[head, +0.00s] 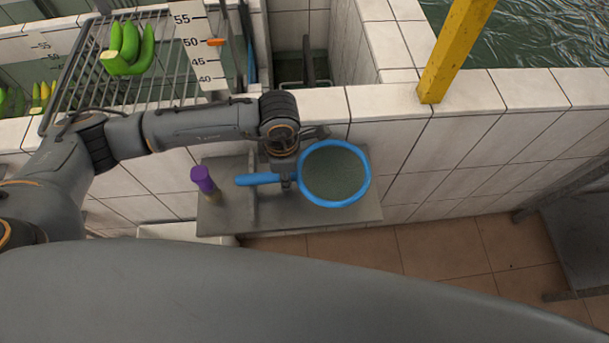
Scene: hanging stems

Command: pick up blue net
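The blue net has a round blue rim with grey-green mesh (335,173) and a straight blue handle (258,179) pointing left. It lies over a grey metal shelf (228,218) against the tiled wall. My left gripper (287,181) points down at the neck between handle and hoop and covers that part. Its fingers are small and dark here, so whether they are closed around the neck or just beside it cannot be told. My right gripper is not in view.
A purple-capped bottle (203,180) stands on the shelf left of the net. Green bananas (128,48) are on a wire rack (85,75) behind my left arm. A yellow post (455,50) rises from the tiled wall by the water (545,30).

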